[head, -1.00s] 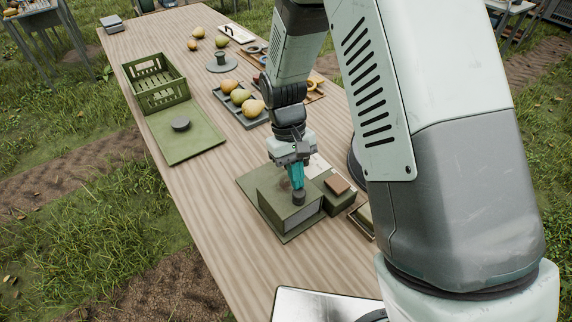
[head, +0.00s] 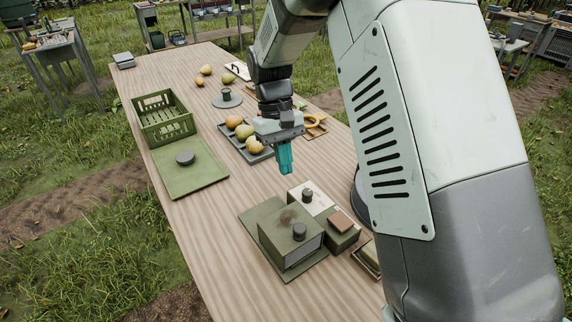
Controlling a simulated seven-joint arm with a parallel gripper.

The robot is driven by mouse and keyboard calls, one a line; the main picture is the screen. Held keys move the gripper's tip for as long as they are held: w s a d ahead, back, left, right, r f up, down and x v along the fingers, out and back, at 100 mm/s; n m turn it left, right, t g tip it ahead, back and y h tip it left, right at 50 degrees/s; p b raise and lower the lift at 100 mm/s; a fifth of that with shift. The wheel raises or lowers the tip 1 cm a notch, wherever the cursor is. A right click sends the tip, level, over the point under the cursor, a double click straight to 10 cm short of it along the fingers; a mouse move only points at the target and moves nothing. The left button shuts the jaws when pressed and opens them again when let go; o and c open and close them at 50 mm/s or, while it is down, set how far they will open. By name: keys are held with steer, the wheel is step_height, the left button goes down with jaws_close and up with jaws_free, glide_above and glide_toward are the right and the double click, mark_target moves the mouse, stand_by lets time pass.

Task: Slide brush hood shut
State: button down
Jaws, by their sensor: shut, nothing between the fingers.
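The brush hood appears to be the olive-green box (head: 276,236) with a dark round knob (head: 300,231) on top, at the lower middle of the head view. It sits on a flat green base plate (head: 252,222), with part of the plate bare on its left. The top has a brownish smudge, and a paler panel shows on its right-front side. I cannot see inside it. My gripper (head: 285,172) has teal fingers, which are together and empty. It hangs above and behind the hood, clear of the knob and touching nothing.
Right of the hood is a green box with a pale top, a dark knob (head: 308,194) and a brown block (head: 341,221). Behind are a tray (head: 231,144) of pears and a green crate (head: 163,117) by a board with a dark knob (head: 185,158). The table's left front is clear.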

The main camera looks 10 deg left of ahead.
steer(key=w+a, duration=0.1)
steer(key=a, duration=0.1)
glide_toward(293, 225)
steer(key=f, duration=0.3)
steer(key=shift+w+a, duration=0.25)
steer(key=shift+w, duration=0.1)
steer(key=shift+s+d+f, duration=0.1)
steer(key=shift+s+d, duration=0.85)
steer(key=shift+s, duration=0.3)
steer(key=shift+s+d, duration=0.2)
steer(key=shift+s, duration=0.1)
